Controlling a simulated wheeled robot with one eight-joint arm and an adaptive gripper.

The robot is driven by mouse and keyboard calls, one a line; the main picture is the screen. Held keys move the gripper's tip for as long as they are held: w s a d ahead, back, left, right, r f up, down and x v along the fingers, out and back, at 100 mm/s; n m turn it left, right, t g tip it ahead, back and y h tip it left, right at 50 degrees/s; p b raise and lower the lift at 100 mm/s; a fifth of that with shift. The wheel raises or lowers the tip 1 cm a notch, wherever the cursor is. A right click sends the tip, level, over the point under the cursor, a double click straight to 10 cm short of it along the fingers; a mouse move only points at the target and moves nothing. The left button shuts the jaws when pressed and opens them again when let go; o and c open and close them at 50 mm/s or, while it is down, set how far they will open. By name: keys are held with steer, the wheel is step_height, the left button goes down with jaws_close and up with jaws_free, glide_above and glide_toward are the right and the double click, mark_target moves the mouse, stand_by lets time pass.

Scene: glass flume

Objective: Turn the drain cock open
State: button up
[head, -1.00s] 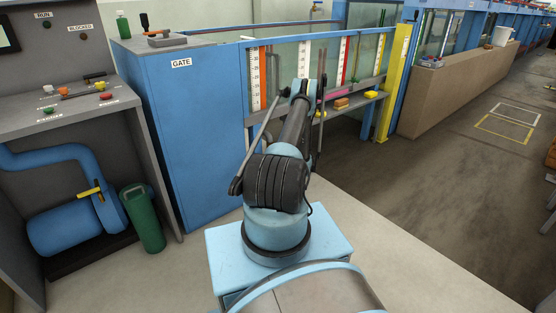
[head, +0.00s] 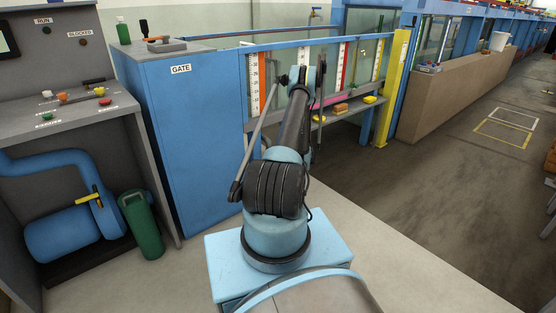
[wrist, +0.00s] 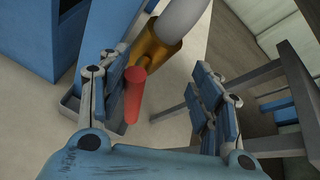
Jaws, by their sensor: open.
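The drain cock shows in the wrist view as a brass body (wrist: 149,52) on the end of a pale grey pipe (wrist: 184,18). Its red lever (wrist: 133,95) sticks out from the brass toward the camera. My gripper (wrist: 163,92) is open, with one finger on each side of the red lever. The lever is nearer the left finger, and a gap shows on its right. I cannot tell whether the left finger touches it. In the head view my arm hides the gripper, and I cannot make out the cock there.
A blue cabinet marked GATE (head: 181,130) stands left of my arm. Behind is the glass flume with a grey shelf (head: 345,115) and a yellow post (head: 393,90). A blue pump pipe with a yellow handle (head: 90,194) is at far left.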

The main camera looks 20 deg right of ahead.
steer(key=o, duration=0.4)
steer(key=shift+d+r, duration=0.25)
steer(key=shift+r, duration=0.35)
steer(key=shift+d+r, duration=0.25)
steer(key=shift+r, duration=0.35)
steer(key=shift+s+r+t, duration=0.3)
steer(key=shift+s+r, duration=0.05)
steer(key=shift+r, duration=0.45)
steer(key=shift+c, duration=0.7)
steer(key=shift+s+d+r, duration=0.15)
steer(key=shift+s+d, duration=0.05)
steer(key=shift+s, duration=0.25)
steer(key=shift+c, duration=1.4)
steer(key=d+v, duration=0.2)
steer(key=v, duration=1.6)
steer(key=shift+w+d, duration=0.2)
steer(key=shift+w, duration=0.15)
